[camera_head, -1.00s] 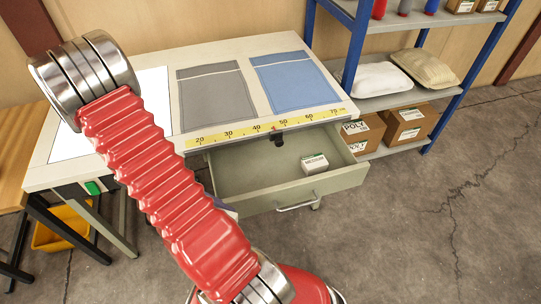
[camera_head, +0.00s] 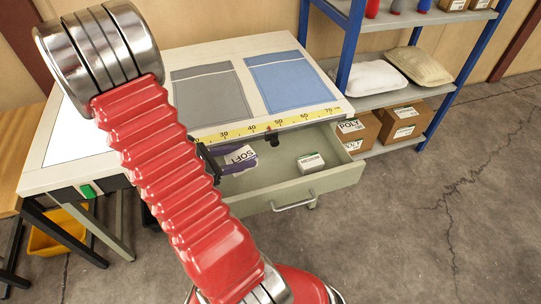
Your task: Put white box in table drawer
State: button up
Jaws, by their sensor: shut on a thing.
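A white box labelled SOFT (camera_head: 238,155) shows at the left part of the open table drawer (camera_head: 335,183). My gripper (camera_head: 249,159) reaches in from the left, with purple fingers on both sides of this box, shut on it. Whether the box touches the drawer floor or hangs just above it, I cannot tell. A second white box, labelled MEDIUM (camera_head: 311,163), lies in the right part of the drawer, apart from the gripper. My red arm hides the drawer's left end and part of the gripper.
The table top (camera_head: 155,65) carries a grey cloth (camera_head: 205,95), a blue cloth (camera_head: 288,82) and a yellow ruler strip (camera_head: 300,118) above the drawer. A blue-framed shelf (camera_head: 385,98) with pillows and cardboard boxes stands close on the right. Inside the drawer, the floor between the two boxes is clear.

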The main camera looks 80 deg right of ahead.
notch_tip(320, 180, down, 6)
jog(key=d+n+t+h, duration=0.1)
jog(key=d, duration=0.1)
jog(key=shift+w+f+n, duration=0.15)
jog(key=shift+f+n, duration=0.1)
jog(key=shift+n, duration=0.05)
send_over(275, 166)
jog(key=w+a, duration=0.2)
jog(key=a, duration=0.1)
jog(key=f, duration=0.5)
jog(key=shift+s+d+f, duration=0.1)
jog(key=shift+d+f, duration=0.15)
jog(key=shift+f, duration=0.1)
jog(key=shift+s+d+f, duration=0.15)
jog(key=shift+s+d, duration=0.05)
jog(key=shift+d, duration=0.05)
jog(key=shift+s+d+f, duration=0.55)
jog(key=shift+d+f, duration=0.1)
jog(key=shift+d, duration=0.05)
jog(key=shift+s+d+f, duration=0.2)
jog(key=shift+d+f, duration=0.1)
jog(key=shift+f, duration=0.05)
jog(key=shift+f, duration=0.1)
